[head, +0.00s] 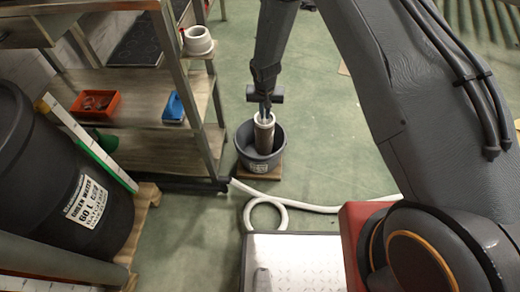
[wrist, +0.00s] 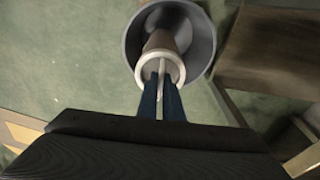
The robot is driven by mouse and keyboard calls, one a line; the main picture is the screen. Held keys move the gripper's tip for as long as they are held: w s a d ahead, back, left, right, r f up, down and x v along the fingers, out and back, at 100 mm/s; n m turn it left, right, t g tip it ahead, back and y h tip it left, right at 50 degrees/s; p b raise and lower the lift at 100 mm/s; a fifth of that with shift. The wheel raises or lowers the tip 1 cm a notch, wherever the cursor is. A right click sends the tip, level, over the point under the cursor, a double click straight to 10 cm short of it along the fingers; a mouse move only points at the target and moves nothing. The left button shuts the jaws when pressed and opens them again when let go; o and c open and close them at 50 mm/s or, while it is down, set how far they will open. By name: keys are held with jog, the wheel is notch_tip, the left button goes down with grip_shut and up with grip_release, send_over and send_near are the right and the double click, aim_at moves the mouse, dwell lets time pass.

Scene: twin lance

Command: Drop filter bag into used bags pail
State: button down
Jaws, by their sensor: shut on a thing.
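The filter bag (head: 264,134) is a brownish cylinder with a white ring at its top. In the wrist view the filter bag (wrist: 163,52) hangs from a thin white handle across its ring. My gripper (head: 265,108) is shut on this handle; its dark blue fingers also show in the wrist view (wrist: 160,97). In the wrist view the pail (wrist: 200,38) surrounds the bag's far end.
A wooden shelf rack (head: 140,110) stands just left of the pail, with a red tray (head: 95,104), a blue item (head: 173,108) and a white cup-like fitting (head: 198,40). A white hose (head: 300,207) lies in front. A dark barrel (head: 60,180) stands at left. Green floor (head: 325,120) is clear right of the pail.

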jog(key=c, duration=1.8)
grip_release()
jog(key=shift+c, duration=0.2)
jog(key=shift+s+r+p, duration=0.2)
jog(key=shift+r, duration=1.1)
jog(key=shift+s+r+p, duration=0.2)
jog(key=shift+r, duration=1.1)
jog(key=shift+s+r+p, duration=0.2)
jog(key=shift+r, duration=1.1)
